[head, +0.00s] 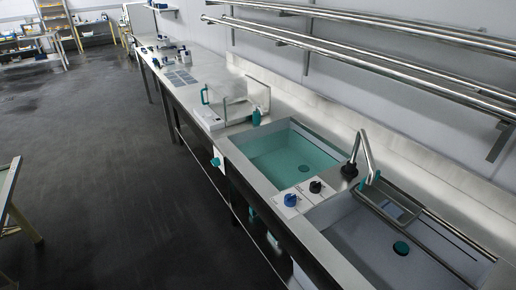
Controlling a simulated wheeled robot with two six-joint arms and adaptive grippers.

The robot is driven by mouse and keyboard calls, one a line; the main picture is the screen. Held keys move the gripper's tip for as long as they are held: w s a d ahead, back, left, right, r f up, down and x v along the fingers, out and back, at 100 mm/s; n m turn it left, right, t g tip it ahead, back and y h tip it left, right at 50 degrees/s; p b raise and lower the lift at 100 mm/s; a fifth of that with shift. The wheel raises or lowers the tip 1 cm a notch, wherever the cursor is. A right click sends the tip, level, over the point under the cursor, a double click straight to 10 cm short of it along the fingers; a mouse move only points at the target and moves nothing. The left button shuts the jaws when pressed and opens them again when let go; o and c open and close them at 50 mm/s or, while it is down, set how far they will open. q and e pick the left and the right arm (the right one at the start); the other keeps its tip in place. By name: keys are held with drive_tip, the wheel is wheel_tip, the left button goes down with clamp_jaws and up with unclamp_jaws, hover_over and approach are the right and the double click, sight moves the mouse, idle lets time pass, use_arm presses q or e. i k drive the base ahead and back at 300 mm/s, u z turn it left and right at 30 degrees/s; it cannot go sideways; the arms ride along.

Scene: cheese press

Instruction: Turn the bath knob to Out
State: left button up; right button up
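A small white panel (304,195) sits on the divider between the two sink basins. It carries a blue knob (290,199) and a black knob (315,187). The lettering and the knobs' pointer positions are too small to read, so I cannot tell which is the bath knob or where it points. The left basin (285,150) holds teal-tinted water. A teal knob-like part (216,162) on a white mount is on the counter's front face. Neither of my grippers is in view.
A bent metal faucet (366,158) with a black base rises behind the panel. The right basin (440,270) has a teal drain piece (401,248) and a metal rack (388,203). Metal rails (380,50) run above. The dark floor (110,180) left of the counter is mostly clear.

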sight(215, 162)
drive_tip(key=u, duration=0.35)
drive_tip(key=k, duration=1)
drive_tip(key=u, duration=1.15)
drive_tip(key=i, duration=1.45)
drive_tip(key=z, duration=0.55)
drive_tip(key=i, duration=0.85)
drive_tip(key=z, duration=0.75)
